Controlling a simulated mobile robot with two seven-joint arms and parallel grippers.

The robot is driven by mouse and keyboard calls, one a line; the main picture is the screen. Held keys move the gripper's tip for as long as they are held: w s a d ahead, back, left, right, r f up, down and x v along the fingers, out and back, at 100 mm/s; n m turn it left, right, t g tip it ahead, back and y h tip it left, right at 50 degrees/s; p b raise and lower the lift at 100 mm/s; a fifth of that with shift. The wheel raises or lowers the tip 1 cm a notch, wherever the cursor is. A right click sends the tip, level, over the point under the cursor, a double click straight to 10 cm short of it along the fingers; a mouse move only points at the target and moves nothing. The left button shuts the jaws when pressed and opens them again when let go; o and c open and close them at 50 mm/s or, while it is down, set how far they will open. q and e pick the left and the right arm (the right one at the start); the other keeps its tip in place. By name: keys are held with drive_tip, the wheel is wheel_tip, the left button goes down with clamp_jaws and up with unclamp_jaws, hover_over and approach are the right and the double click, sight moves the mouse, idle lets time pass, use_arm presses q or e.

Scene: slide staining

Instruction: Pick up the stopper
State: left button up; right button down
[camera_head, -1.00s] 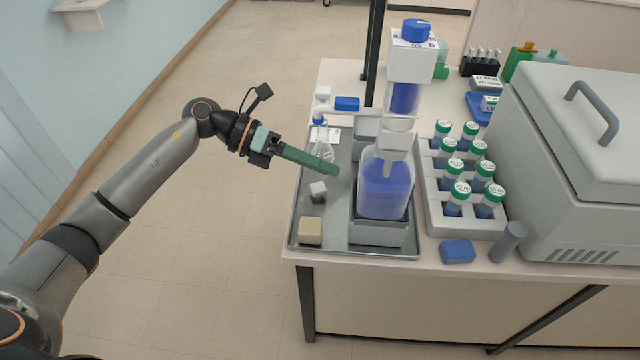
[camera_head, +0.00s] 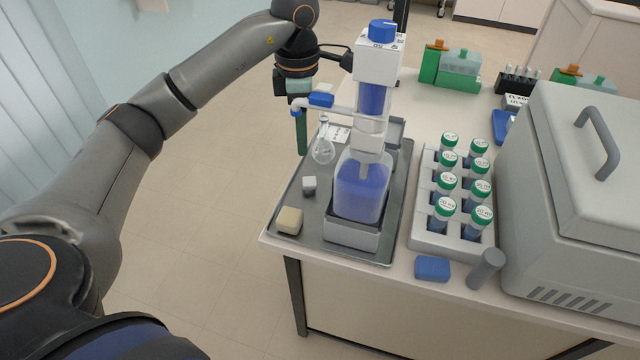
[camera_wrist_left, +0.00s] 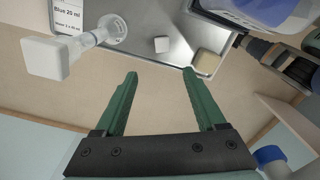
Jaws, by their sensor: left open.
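A small grey-and-white block (camera_head: 309,185), which looks like the stopper, lies on the metal tray (camera_head: 283,205). In the left wrist view it is a pale cube (camera_wrist_left: 162,44) just beyond the fingertips, roughly centred between them. My left gripper (camera_head: 302,150) points down beside the small glass flask (camera_head: 323,152), behind the block in the head view. In the left wrist view my left gripper (camera_wrist_left: 160,73) is open, with nothing between its green fingers. My right gripper is not in view.
A beige block (camera_head: 289,221) lies near the tray's front corner. A large blue-filled bottle (camera_head: 361,190) stands on the tray, its side spout with a blue valve (camera_head: 321,100) reaching over the flask. A tube rack (camera_head: 424,190) stands to the right.

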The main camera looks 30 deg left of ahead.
use_arm(q)
hover_over(305, 181)
drive_tip(key=f, duration=0.6)
drive_tip(key=shift+w+a+f, duration=0.1)
drive_tip(key=shift+a+f, duration=0.2)
drive_tip(key=shift+d+f+p, duration=0.2)
drive_tip(key=shift+f+p, duration=0.15)
drive_tip(key=shift+f, duration=1.1)
drive_tip(key=shift+d+f+p, duration=0.15)
drive_tip(key=shift+f+p, duration=0.2)
drive_tip(key=shift+f, duration=1.1)
clamp_jaws()
